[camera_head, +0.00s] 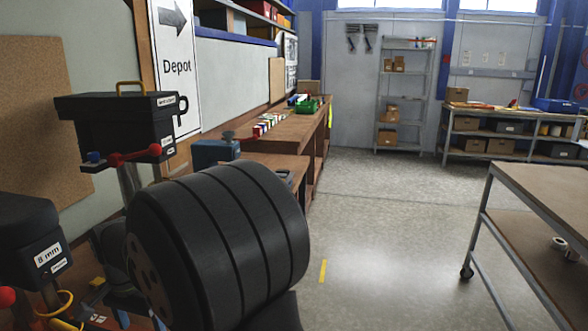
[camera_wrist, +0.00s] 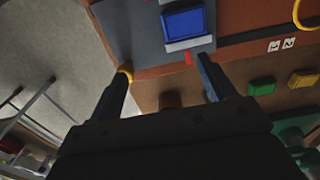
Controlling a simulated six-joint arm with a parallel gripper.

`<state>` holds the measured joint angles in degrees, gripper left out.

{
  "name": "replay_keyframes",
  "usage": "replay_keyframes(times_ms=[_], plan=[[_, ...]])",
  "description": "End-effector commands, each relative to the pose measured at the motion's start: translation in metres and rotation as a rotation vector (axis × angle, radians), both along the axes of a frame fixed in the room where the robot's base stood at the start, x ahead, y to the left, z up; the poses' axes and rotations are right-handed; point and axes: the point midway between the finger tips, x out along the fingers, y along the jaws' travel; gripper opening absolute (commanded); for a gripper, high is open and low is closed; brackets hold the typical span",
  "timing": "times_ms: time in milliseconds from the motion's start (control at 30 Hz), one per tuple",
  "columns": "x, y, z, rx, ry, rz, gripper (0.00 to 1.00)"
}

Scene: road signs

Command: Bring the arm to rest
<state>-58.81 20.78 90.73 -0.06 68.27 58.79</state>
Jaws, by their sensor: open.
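My gripper (camera_wrist: 163,64) shows in the wrist view with its two dark fingers spread apart. Nothing is held between them. A blue block (camera_wrist: 184,22) with a pale front edge lies beyond the fingertips on a grey surface (camera_wrist: 125,35). A small brown round thing shows between the fingers, partly hidden by the gripper body. I cannot make out my gripper in the head view, where a large dark ribbed round body close to the camera hides part of the bench.
Green (camera_wrist: 262,86) and yellow (camera_wrist: 303,80) blocks lie right of my gripper. In the head view, a black box (camera_head: 115,125) and a box marked 8 mm (camera_head: 30,230) stand at left, near a Depot sign (camera_head: 175,65). A trolley (camera_head: 540,195) stands at right; the middle floor is clear.

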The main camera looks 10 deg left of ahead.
Motion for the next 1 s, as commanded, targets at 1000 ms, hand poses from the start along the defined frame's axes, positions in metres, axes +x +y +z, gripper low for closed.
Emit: replay_keyframes(times_ms=[1000], plan=[[-0.041, -0.015, 0.068, -0.001, -0.001, 0.569, 0.76]])
